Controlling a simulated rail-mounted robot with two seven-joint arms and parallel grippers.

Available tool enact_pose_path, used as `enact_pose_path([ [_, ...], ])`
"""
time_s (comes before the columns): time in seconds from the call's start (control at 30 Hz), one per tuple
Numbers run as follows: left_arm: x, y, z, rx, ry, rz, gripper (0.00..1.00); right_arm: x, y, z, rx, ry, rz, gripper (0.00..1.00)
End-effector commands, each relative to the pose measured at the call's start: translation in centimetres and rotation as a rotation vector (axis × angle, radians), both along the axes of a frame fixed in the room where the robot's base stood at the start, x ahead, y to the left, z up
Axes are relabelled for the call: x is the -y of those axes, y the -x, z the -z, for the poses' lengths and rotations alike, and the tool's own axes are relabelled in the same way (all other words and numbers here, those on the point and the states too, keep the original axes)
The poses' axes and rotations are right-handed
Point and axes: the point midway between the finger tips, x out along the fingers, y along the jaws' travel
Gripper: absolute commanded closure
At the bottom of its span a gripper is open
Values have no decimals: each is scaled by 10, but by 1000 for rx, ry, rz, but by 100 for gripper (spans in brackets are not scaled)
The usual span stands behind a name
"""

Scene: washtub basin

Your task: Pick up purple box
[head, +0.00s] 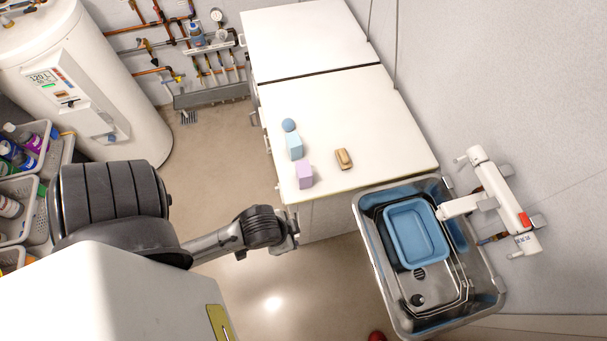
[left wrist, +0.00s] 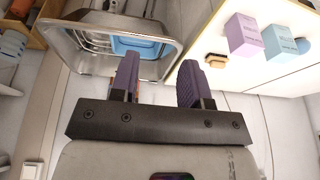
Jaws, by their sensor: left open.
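The purple box (head: 304,174) stands on the white counter (head: 350,110), near its front left corner. It also shows in the left wrist view (left wrist: 243,36), at the upper right, beyond and to the right of my fingers. My left gripper (head: 293,229) is below the counter's front edge in the head view, apart from the box. In the left wrist view, my left gripper's fingers (left wrist: 160,76) are spread with nothing between them. My right gripper is not in view.
A light blue box (head: 295,146) and a blue round item (head: 289,125) stand behind the purple box. A brown brush-like item (head: 343,159) lies to its right. A metal sink (head: 365,230) holding a blue tub (head: 416,232) is to the right. Shelf bins (head: 20,190) are at left.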

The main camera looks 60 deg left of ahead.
Motion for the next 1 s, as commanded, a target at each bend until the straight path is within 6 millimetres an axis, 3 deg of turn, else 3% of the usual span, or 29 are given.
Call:
enact_pose_path([
  [0.07,1,0,0,-1,4,-3,56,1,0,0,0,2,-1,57],
  [0.63,2,1,0,-2,6,-2,1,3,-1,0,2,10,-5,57],
  [0.87,0,1,2,-3,-1,3,0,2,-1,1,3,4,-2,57],
  [1.0,0,-20,11,49,0,1,0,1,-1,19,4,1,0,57],
])
